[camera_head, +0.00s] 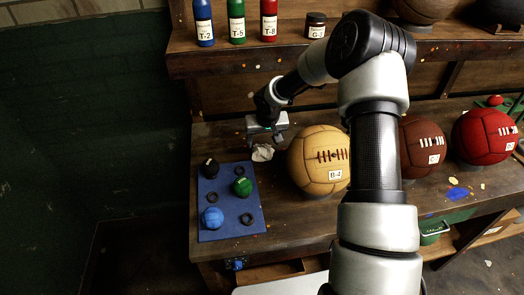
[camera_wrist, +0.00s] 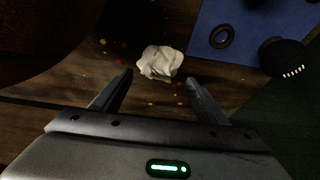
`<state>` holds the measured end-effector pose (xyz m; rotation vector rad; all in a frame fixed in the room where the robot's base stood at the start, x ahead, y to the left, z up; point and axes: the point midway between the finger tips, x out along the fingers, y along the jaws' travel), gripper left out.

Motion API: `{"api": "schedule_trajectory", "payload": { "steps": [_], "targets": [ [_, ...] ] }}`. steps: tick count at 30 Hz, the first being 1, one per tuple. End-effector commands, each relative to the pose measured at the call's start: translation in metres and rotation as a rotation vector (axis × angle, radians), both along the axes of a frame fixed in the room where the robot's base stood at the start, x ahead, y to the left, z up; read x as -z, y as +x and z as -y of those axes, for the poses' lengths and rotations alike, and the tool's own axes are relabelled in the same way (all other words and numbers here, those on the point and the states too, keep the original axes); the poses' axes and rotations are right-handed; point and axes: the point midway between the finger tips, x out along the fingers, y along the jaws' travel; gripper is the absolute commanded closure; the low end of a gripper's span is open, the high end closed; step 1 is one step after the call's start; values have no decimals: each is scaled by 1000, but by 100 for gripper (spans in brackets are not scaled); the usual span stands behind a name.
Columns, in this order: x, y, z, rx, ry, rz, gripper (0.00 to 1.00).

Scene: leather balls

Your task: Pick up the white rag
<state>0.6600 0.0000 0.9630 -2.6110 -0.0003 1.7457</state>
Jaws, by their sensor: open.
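The white rag (camera_head: 262,153) is a small crumpled piece of cloth on the wooden bench, between the blue mat and the tan ball. In the wrist view the rag (camera_wrist: 160,63) lies just beyond my fingertips, roughly centred between them. My gripper (camera_wrist: 158,78) is open and empty, with one finger to each side of the line to the rag. In the head view my gripper (camera_head: 264,143) is over the bench, close to the rag and partly behind it. I cannot tell the exact height of the fingers above the bench.
The tan ball (camera_head: 318,160) stands close to the right of the rag. The blue mat (camera_head: 231,222) at left holds small balls and black rings. A brown ball (camera_head: 421,147) and red ball (camera_head: 484,136) stand farther right. Bottles (camera_head: 236,21) line the shelf above.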

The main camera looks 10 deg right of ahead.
Motion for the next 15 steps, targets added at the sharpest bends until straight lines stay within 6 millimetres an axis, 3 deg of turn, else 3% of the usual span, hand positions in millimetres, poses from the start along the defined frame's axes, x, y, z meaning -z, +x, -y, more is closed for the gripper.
{"api": "schedule_trajectory", "payload": {
  "steps": [5,15],
  "targets": [
    [10,4,0,0,1,-1,32],
    [48,25,0,0,0,-1,32]
  ]
}}
